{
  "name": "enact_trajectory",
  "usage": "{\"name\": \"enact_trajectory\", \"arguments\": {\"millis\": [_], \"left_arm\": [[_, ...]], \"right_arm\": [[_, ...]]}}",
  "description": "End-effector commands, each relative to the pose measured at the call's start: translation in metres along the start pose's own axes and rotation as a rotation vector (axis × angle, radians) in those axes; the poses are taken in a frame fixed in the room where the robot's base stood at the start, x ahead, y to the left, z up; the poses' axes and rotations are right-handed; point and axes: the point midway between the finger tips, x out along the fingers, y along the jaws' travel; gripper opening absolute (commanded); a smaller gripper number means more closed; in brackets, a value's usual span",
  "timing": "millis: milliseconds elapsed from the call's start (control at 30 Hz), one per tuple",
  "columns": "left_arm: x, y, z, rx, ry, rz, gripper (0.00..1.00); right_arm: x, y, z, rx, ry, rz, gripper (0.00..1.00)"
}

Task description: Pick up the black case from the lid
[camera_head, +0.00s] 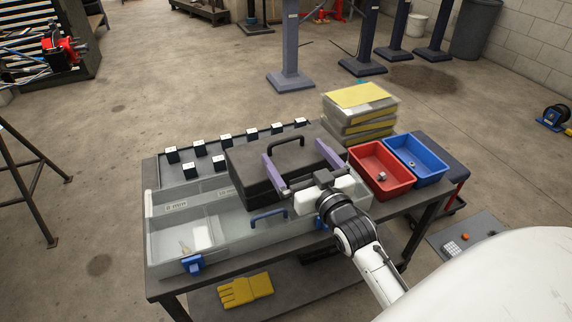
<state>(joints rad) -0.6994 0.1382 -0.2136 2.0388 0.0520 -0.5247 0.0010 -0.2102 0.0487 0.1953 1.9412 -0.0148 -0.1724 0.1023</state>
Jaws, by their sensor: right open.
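My right gripper (293,150) reaches in from the lower right over the case. Its two purple fingers are spread wide, one on each side of the handle in the picture, with nothing between them gripped. I cannot tell whether the fingers touch the case. My left gripper is not in view.
A red bin (381,169) and a blue bin (416,160) stand right of the case. Stacked clear boxes with yellow sheets (360,112) stand behind the bins. Several small black blocks line a tray (163,173) at the back left. Yellow gloves (246,290) lie on the lower shelf.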

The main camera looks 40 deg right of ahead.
Motion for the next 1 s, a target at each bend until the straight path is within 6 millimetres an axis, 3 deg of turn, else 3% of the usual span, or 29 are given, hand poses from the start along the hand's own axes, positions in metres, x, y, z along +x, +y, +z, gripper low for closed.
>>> {"name": "enact_trajectory", "arguments": {"millis": [333,667,1000], "left_arm": [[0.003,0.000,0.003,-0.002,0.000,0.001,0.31],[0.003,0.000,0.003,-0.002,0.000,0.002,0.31],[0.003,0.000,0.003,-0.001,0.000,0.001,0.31]], "right_arm": [[0.045,-0.003,-0.006,-0.001,0.001,0.000,1.00],[0.051,-0.003,-0.006,0.000,-0.001,0.000,0.98],[0.051,-0.003,-0.006,0.000,-0.001,-0.001,0.41]]}}
